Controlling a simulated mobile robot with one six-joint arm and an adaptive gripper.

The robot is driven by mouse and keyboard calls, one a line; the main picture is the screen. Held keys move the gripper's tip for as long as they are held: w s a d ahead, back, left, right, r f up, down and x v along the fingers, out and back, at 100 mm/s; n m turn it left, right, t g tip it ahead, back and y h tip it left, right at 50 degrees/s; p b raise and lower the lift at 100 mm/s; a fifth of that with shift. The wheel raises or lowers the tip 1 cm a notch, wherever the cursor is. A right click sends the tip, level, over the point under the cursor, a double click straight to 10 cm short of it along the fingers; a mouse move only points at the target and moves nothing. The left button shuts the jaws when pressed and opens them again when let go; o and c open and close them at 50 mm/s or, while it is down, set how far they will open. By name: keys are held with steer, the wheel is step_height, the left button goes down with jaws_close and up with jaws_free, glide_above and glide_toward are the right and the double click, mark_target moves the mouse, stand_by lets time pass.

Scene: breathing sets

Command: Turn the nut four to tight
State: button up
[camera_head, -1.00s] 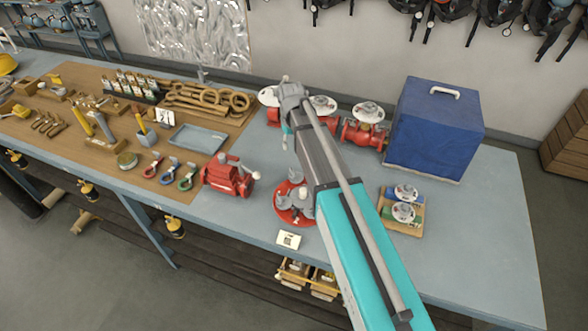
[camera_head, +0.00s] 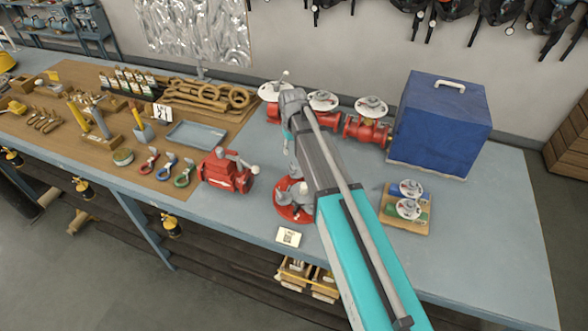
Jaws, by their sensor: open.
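A round red flange (camera_head: 290,213) lies on the bench under my arm, with grey metal parts (camera_head: 282,198) on top of it. My arm covers its right side, and I cannot pick out nut four or tell how tight it is. My wrist is above and behind the flange. Only a small part of my gripper (camera_head: 287,145) shows at the left edge of the arm. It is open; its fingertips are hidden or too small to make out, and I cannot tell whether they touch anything.
A red valve block (camera_head: 226,174) with a lever stands left of the flange. A small card (camera_head: 288,237) lies in front. Red valves (camera_head: 367,130) and a blue box (camera_head: 440,125) stand behind. The bench's right front is clear.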

mark_target(293, 165)
steer(key=shift+f+b, duration=3.8)
steer(key=shift+f, duration=0.3)
jaws_close()
